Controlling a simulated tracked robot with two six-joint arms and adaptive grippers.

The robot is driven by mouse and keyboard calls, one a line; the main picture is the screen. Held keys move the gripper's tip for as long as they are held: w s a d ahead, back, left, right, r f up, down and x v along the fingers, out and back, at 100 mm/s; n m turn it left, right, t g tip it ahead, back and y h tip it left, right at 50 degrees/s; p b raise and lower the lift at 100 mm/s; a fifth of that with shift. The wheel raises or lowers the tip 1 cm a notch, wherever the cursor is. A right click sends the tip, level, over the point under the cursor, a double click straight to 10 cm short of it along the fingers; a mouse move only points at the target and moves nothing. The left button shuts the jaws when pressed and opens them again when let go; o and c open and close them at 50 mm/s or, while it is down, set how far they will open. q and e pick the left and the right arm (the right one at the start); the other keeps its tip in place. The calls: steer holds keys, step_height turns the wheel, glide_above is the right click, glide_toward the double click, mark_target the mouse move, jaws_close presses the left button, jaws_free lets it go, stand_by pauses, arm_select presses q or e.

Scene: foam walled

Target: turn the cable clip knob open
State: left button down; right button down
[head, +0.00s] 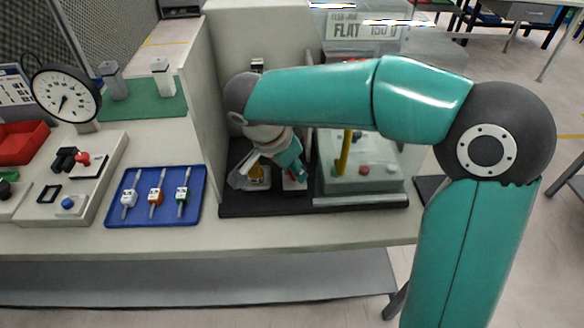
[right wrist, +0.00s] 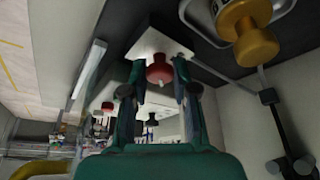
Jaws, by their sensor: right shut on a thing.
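The red knob (right wrist: 159,70) sits on a white block (right wrist: 150,42) in the right wrist view. It seems to be the cable clip knob. My right gripper (right wrist: 158,82) has its two fingers on either side of the red knob and is shut on it. In the head view my right gripper (head: 298,175) reaches down to the white block (head: 290,184) on the black base, and the fingers and arm hide most of the knob. My left gripper is in neither view.
A grey box (head: 362,182) with a yellow post (head: 344,152) stands to the right. A foam wall (head: 205,120) rises left. A blue tray (head: 135,208) lies beyond it.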

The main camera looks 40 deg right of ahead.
steer(key=n+t+b, duration=0.1)
steer(key=n+b, duration=0.2)
steer(key=shift+n+t, duration=0.3)
steer(key=shift+r+n+t+y+b, duration=0.1)
steer(key=shift+n+t+y+b, duration=0.25)
steer(key=shift+n, duration=0.55)
steer(key=shift+r+n+t+y+b, duration=0.2)
steer(key=shift+n+b, duration=0.25)
steer(key=shift+n, duration=0.45)
steer(key=shift+f, duration=0.1)
steer(key=c, duration=0.9)
jaws_free()
steer(key=shift+w+f, duration=0.1)
steer(key=v, duration=1.2)
